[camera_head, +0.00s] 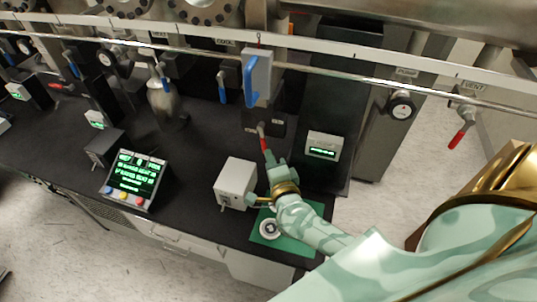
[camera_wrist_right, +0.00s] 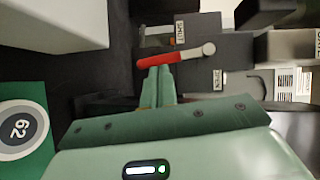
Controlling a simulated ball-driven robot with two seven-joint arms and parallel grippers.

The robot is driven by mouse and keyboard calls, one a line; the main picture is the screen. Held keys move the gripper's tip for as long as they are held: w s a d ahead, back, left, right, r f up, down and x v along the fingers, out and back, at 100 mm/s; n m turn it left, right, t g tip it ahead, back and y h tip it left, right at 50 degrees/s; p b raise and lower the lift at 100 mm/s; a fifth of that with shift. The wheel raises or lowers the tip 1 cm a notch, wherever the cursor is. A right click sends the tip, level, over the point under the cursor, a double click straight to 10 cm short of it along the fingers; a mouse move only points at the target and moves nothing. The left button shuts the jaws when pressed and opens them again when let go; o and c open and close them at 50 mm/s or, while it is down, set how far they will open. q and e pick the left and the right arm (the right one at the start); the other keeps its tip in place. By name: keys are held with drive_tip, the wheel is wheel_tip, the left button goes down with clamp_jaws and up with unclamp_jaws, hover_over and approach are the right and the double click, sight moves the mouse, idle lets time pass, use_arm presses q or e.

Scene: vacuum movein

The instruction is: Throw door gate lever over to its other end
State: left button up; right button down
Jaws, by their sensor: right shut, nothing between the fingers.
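The door gate lever has a red grip (camera_head: 264,143) and stands on a dark block at the back of the black bench. In the right wrist view its red grip (camera_wrist_right: 160,60) points left from a pale metal pivot at its right end. A label reading SHUT (camera_wrist_right: 180,31) is above the lever there, and another label is below the pivot. My right gripper (camera_head: 269,158) is shut and empty, close in front of the grip. In the wrist view its fingertips (camera_wrist_right: 160,70) are right at the grip's lower side; I cannot tell whether they touch. My left gripper is not in view.
A blue-handled lever (camera_head: 251,85) on a grey box hangs above the red one. A white box (camera_head: 236,182) is left of my right wrist, and a green mat (camera_head: 316,208) with a round disc lies under my forearm. A small green display (camera_head: 323,146) stands to the right.

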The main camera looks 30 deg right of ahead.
sight(263, 139)
drive_tip(key=shift+x, duration=0.85)
drive_tip(key=w+a+m+t+b, duration=0.1)
drive_tip(key=m+b, duration=0.1)
drive_tip(key=b, duration=0.2)
drive_tip(key=shift+w, duration=0.25)
